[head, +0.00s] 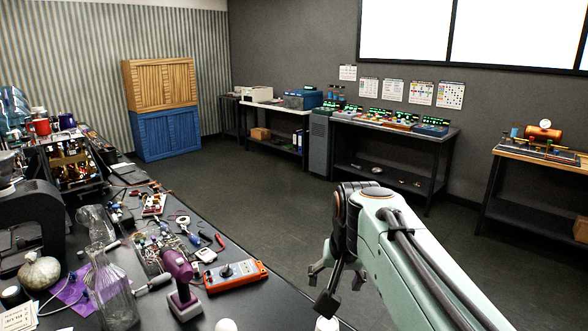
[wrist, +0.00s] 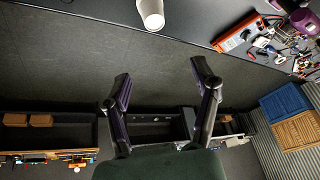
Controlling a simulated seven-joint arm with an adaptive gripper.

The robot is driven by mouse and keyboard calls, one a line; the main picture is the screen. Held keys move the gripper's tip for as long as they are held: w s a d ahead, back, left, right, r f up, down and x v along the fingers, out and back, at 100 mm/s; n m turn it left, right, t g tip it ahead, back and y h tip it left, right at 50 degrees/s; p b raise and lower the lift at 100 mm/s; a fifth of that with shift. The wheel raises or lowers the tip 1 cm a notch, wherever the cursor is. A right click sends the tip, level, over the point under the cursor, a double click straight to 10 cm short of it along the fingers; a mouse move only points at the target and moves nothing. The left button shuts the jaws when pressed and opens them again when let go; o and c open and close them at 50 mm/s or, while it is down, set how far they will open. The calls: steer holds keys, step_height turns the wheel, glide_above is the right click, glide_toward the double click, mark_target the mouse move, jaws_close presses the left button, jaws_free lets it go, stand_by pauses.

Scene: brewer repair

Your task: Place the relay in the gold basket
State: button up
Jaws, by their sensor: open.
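My gripper (head: 335,288) is in the air beyond the near edge of the workbench, over the floor, at the lower middle of the head view. In the wrist view its two dark fingers (wrist: 160,75) are spread apart with nothing between them. I cannot pick out the relay for sure; small electronic parts (head: 165,240) lie crowded on the dark bench, too small to tell apart. I cannot make out a gold basket in either view.
The workbench (head: 262,306) holds a purple drill (head: 180,280), an orange multimeter (head: 235,275), a clear glass bottle (head: 108,285) and a white cup (wrist: 150,12) near its edge. Cabinets (head: 165,135) and side tables (head: 395,130) stand far back. Open floor (head: 270,190) lies between.

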steer(key=s+d, duration=0.2)
steer(key=s, duration=1)
steer(key=s+f+n+g, duration=0.1)
steer(key=s+f+g, duration=0.1)
steer(key=s+f, duration=0.3)
steer(key=s+f+n+g, duration=0.1)
steer(key=s+f+g, duration=0.2)
steer(key=s+f, duration=0.3)
steer(key=s, duration=0.5)
steer(key=shift+y, duration=0.3)
